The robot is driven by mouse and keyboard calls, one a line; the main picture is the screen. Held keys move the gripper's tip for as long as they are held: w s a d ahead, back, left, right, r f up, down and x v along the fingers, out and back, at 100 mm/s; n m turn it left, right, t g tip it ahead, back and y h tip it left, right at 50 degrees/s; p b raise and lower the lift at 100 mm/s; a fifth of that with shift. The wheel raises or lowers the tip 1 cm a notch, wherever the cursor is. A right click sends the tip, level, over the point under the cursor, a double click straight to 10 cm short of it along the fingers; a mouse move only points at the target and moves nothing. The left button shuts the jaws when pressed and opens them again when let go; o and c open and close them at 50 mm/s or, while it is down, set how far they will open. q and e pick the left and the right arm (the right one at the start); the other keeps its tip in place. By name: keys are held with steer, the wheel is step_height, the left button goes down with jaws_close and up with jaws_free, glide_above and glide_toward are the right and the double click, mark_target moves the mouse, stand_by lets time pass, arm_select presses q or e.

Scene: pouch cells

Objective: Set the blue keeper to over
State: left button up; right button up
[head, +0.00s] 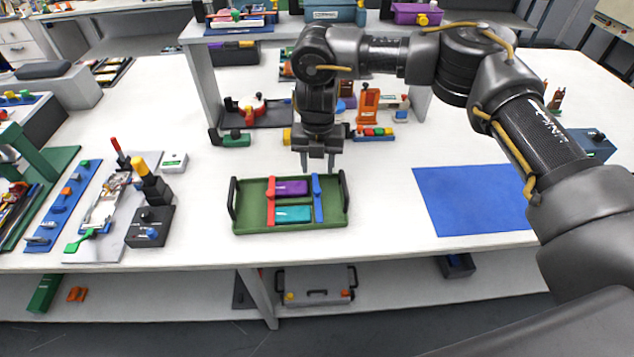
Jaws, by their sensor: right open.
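The blue keeper (318,199) is a narrow blue bar in the right part of a green tray (335,222) with dark handles. It runs front to back, just right of a purple pouch cell (292,188) and a teal pouch cell (293,214), and does not appear to cover them. A red keeper (271,203) runs along the cells' left ends. My right gripper (318,166) is open and empty, pointing down above the tray's back edge, near the blue keeper's far end. My left gripper is not in view.
A blue mat (474,200) lies to the right with clear white table around it.

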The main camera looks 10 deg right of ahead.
glide_above(317, 189)
step_height(317, 189, down, 4)
steer(key=shift+w+f, duration=0.1)
steer(key=shift+f, duration=0.15)
step_height(317, 189, down, 2)
steer(key=shift+f, duration=0.1)
steer(key=shift+s+f+p, duration=0.2)
steer(key=shift+f+p, duration=0.1)
steer(key=shift+f, duration=0.55)
steer(key=c, duration=0.5)
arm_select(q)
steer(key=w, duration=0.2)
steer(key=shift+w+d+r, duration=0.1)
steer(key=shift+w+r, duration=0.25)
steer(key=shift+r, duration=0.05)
arm_select(e)
jaws_close()
